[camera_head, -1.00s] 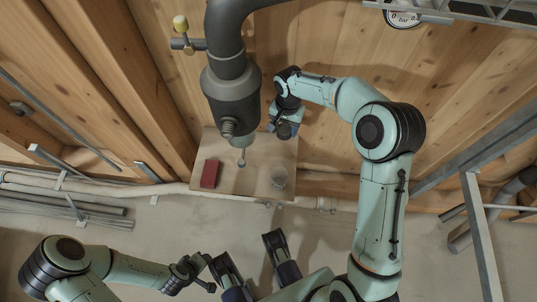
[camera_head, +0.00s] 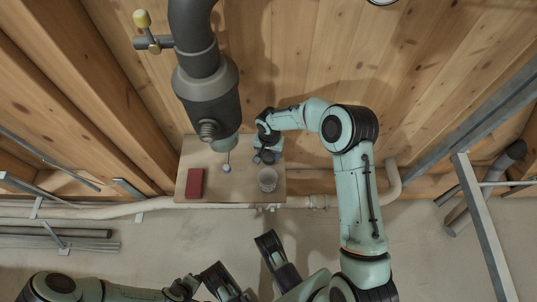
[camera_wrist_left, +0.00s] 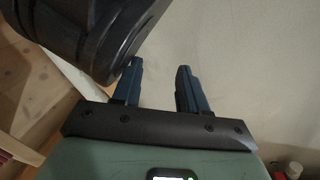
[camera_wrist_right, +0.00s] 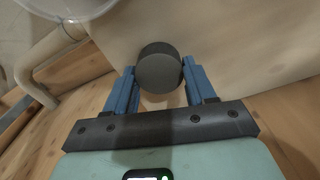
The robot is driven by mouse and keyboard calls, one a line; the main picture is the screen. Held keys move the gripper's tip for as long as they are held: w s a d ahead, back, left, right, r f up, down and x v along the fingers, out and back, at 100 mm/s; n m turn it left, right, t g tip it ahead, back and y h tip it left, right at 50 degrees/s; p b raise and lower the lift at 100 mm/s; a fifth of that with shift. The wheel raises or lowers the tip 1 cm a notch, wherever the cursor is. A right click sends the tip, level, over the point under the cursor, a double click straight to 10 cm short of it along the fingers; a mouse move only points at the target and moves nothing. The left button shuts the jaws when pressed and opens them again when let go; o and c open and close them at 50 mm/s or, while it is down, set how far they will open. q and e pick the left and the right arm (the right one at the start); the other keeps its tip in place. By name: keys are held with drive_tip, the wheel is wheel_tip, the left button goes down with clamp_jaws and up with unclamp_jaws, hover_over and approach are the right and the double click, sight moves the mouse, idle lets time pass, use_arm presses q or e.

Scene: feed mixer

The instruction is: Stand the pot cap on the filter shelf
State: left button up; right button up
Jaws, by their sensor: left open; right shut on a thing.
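The pot cap is a dark grey round piece (camera_wrist_right: 159,70) between the blue fingers of my right gripper (camera_wrist_right: 160,90), which is shut on it. In the head view my right gripper (camera_head: 266,156) is over the upper right part of the filter shelf, a wooden board (camera_head: 222,190). The cap is close to the board; I cannot tell whether it touches. The grey filter pot (camera_head: 208,88) with its downward spout hangs left of this gripper. My left gripper is open and empty in the left wrist view (camera_wrist_left: 158,75), away from the shelf.
On the shelf are a red block (camera_head: 195,183) at the left and a clear cup (camera_head: 268,179) just below my right gripper. The lower middle of the board is bare.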

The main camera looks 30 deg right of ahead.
sight(269, 155)
drive_tip(key=shift+f, duration=0.45)
drive_tip(key=o, duration=1.2)
use_arm(q)
drive_tip(key=shift+s+f, duration=0.2)
drive_tip(key=shift+s, duration=0.05)
use_arm(e)
drive_tip(key=shift+r, duration=0.15)
use_arm(q)
drive_tip(key=shift+t, duration=0.6)
drive_tip(key=w+r+p, duration=0.1)
drive_tip(key=r, duration=0.1)
drive_tip(key=w+d+r+p, duration=0.1)
drive_tip(key=w+r+p, duration=0.1)
drive_tip(key=shift+w+d+r, duration=0.1)
drive_tip(key=shift+w+r, duration=0.05)
drive_tip(key=shift+r, duration=0.25)
use_arm(e)
wheel_tip(269, 155, up, 12)
drive_tip(key=shift+f, duration=0.1)
